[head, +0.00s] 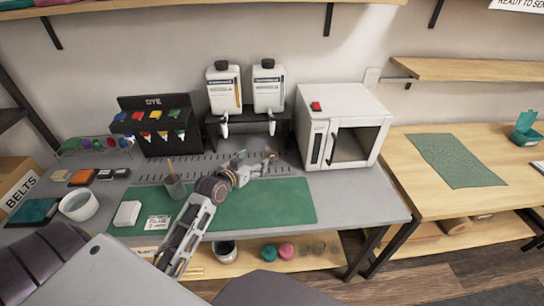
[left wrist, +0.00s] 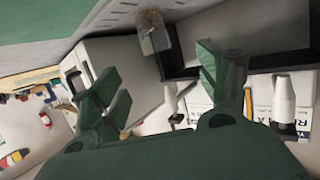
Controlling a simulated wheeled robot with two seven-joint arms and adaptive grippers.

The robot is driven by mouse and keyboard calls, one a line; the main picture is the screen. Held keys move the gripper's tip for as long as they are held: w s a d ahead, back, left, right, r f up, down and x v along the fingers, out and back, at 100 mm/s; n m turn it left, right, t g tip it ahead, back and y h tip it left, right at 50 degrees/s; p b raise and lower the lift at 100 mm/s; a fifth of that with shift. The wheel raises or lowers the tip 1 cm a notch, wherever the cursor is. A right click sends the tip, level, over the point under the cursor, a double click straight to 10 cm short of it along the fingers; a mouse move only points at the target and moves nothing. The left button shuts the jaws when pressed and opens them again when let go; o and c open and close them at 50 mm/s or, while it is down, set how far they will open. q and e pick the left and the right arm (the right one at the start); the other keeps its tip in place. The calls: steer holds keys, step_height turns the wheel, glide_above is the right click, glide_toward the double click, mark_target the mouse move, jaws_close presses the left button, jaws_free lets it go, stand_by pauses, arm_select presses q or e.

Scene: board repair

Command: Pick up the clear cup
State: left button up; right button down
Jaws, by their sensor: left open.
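A small clear cup with a brownish tint (head: 271,157) stands at the back of the grey bench, below the right dispenser. It also shows in the left wrist view (left wrist: 152,34), at the top centre beyond my fingers. My left gripper (head: 254,166) reaches over the green mat and is just beside the cup on its left, open. In the left wrist view the two green-grey fingers (left wrist: 163,84) are spread wide with nothing between them. The cup appears apart from the fingers. My right gripper is not in view.
Two white dispensers (head: 224,88) on a black stand (head: 248,132) are behind the cup. A white oven-like box (head: 313,144) stands close to its right. A grey holder with sticks (head: 175,188) is left of my arm. The green mat (head: 285,204) is mostly clear.

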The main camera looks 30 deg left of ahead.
mark_target(272, 155)
arm_select(q)
steer(key=shift+w, duration=0.1)
steer(key=shift+b+x, duration=0.3)
steer(key=shift+x, duration=3.95)
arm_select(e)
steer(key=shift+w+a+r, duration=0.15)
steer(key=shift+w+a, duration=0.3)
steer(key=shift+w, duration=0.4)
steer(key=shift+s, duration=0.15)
arm_select(q)
steer(key=shift+w+f, duration=0.1)
steer(key=shift+w, duration=0.1)
